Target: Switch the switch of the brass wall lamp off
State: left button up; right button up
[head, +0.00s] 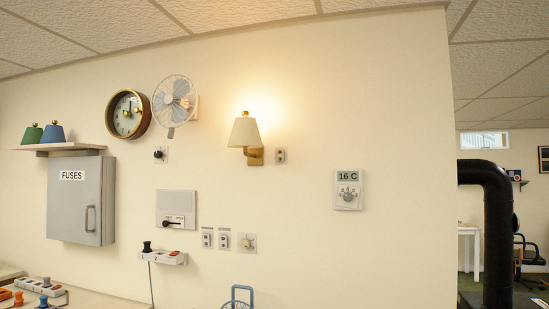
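The brass wall lamp (254,157) is fixed to the cream wall in the middle of the head view. Its pale shade (244,132) is lit, with a warm glow on the wall above it. A small wall plate (280,156) with dark details sits just right of the lamp's brass mount; its lever position is too small to tell. Lower down are two more small plates (207,238) (224,239) and a plate with a round knob (248,243). Neither of my grippers is in view.
A fan (174,101) and a clock (127,114) hang left of the lamp. A grey fuse box (80,200) sits below a shelf (60,147). A thermostat (347,190) is at right. A blue frame (238,299) stands at the bottom. A black stovepipe (497,225) rises beyond the wall's edge.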

aim_at(280, 153)
jog(key=i+u, duration=0.1)
jog(key=i, duration=1.3)
